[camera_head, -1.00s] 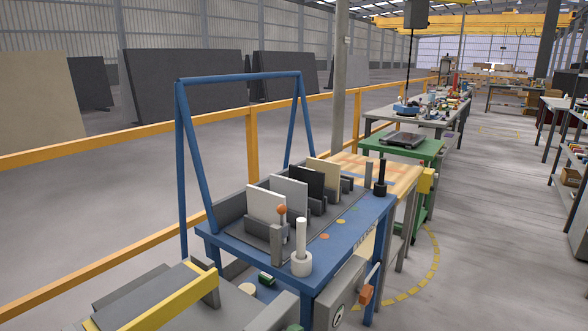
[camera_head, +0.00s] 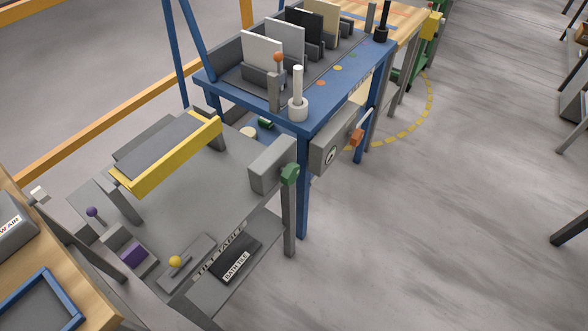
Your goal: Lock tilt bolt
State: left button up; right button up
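The grey tilt table (camera_head: 185,205) is at the lower left in the head view, with "TILT TABLE" lettered along its front edge. A yellow ball knob (camera_head: 176,262) sits on a slotted grey plate (camera_head: 195,257) near that edge. It looks like a bolt handle, but I cannot tell whether the bolt is engaged. A purple ball knob (camera_head: 92,212) is on the left side, and a green knob (camera_head: 290,174) is on the right side near a grey box. Neither of my grippers is in view.
A blue frame table (camera_head: 315,118) with upright slabs (camera_head: 262,52) stands behind. A dark "BATH TILE" piece (camera_head: 236,257) lies on a low shelf. A wooden bench (camera_head: 60,255) is at the left. The floor at the right (camera_head: 430,230) is clear.

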aim_at(175, 262)
jog(key=u, duration=1.1)
